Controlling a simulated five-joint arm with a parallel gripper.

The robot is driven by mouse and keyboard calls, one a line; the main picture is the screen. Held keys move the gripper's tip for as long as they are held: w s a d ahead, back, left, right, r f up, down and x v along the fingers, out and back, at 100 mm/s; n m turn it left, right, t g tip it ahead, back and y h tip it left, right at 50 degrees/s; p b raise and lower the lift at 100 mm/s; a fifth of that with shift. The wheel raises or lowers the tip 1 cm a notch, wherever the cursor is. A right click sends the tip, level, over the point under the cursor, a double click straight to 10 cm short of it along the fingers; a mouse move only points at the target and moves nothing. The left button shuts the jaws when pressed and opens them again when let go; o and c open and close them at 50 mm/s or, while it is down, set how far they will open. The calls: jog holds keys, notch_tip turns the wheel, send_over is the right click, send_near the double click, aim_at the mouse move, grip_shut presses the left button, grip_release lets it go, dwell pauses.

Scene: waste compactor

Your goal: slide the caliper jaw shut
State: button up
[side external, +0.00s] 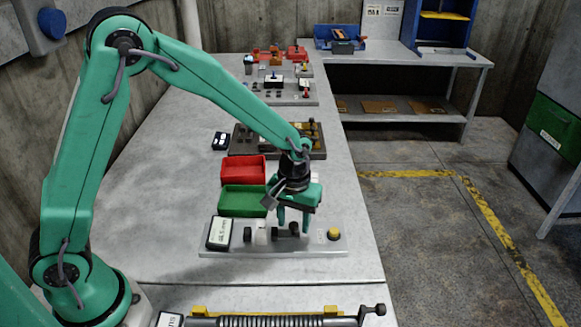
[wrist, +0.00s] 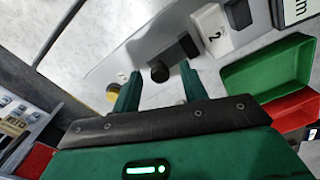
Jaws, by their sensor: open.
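The caliper is on a pale grey plate (side external: 215,252) on the bench, also seen in the wrist view (wrist: 100,70). A white block marked 2 (wrist: 213,28) stands between a black block (wrist: 237,12) and another black block (wrist: 185,45), which looks like the sliding jaw. Any small gap between the white block and that jaw is hard to judge. A round black knob (wrist: 159,72) stands beside the jaw. My gripper (side external: 294,226) points down over the plate, open, with one finger on each side of the knob. Contact with the knob is not clear.
A display box (side external: 219,233) stands at the plate's left end and a yellow button (side external: 334,234) at its right. A green bin (side external: 243,200) and a red bin (side external: 243,169) sit just behind. A spring-wound rod (side external: 275,321) lies in front. The bench left of the plate is clear.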

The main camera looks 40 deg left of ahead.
aim_at(280, 233)
grip_shut()
jog(key=c, duration=0.9)
grip_release()
jog(key=shift+s+a, duration=1.15)
jog(key=shift+a, duration=0.05)
jog(key=o, duration=0.9)
jog(key=shift+d, duration=0.1)
jog(key=shift+w+r, duration=0.1)
jog(key=shift+r, duration=0.45)
notch_tip(280, 233, up, 7)
jog(key=shift+f, duration=0.15)
